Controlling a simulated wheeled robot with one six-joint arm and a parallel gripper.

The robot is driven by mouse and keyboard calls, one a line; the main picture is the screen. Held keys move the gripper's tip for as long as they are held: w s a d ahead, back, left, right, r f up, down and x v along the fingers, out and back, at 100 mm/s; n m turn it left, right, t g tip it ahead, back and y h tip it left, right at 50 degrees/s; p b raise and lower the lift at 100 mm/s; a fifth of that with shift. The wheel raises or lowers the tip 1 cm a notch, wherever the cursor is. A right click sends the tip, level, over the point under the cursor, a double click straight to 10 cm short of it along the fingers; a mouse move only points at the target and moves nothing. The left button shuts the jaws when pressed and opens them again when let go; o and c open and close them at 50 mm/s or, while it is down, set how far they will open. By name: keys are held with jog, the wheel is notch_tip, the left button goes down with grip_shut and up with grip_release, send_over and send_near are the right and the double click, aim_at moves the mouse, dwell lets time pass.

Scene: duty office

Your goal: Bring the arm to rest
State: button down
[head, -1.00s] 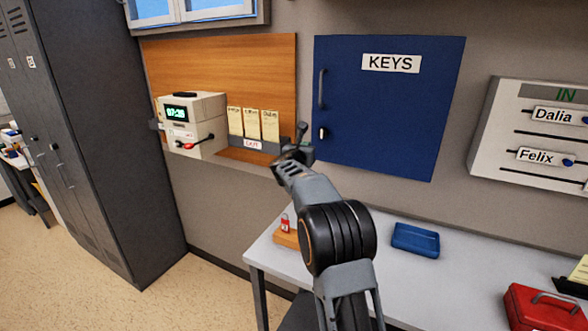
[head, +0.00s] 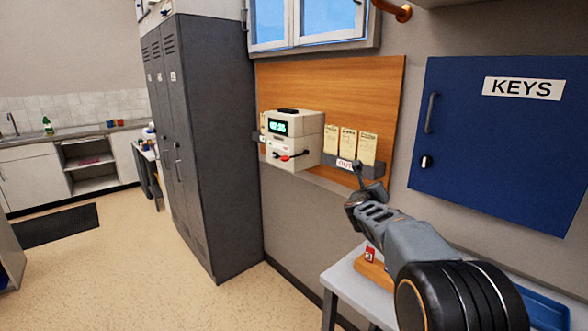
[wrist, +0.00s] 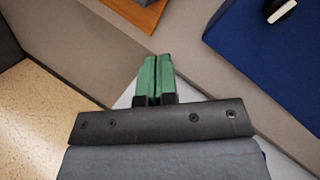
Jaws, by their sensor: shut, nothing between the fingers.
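My arm reaches up from the lower right of the head view, with my gripper (head: 366,174) at its end, in front of the wall below the card rack. In the wrist view my gripper's two green fingers (wrist: 155,78) lie side by side, shut, with nothing between them. The fingers point toward the wall and touch nothing that I can see. Part of the white table lies behind my arm and is hidden.
The blue key cabinet (head: 490,150) hangs at right. A time clock (head: 292,140) and a card rack (head: 374,168) are on the wooden board (head: 330,85). A white table (head: 345,285) is below, with a red padlock (head: 370,254). Grey lockers (head: 215,140) stand left; the floor (head: 130,260) before them is clear.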

jog(key=s+a+f+n+g+y, duration=0.3)
jog(key=s+a+f+n+y, duration=0.3)
jog(key=n, duration=0.6)
jog(key=s+a+f+n+g+y, duration=0.4)
jog(key=s+n, duration=0.3)
jog(key=n, duration=0.4)
jog(key=s+f+n+g+h+p, duration=0.2)
jog(key=s+n, duration=0.9)
jog(key=s, duration=1.3)
jog(key=shift+s+d+f+n+g, duration=0.35)
jog(key=shift+f+g, duration=0.3)
jog(key=shift+g, duration=0.55)
jog(key=c, duration=1.8)
grip_release()
jog(key=shift+c, duration=0.2)
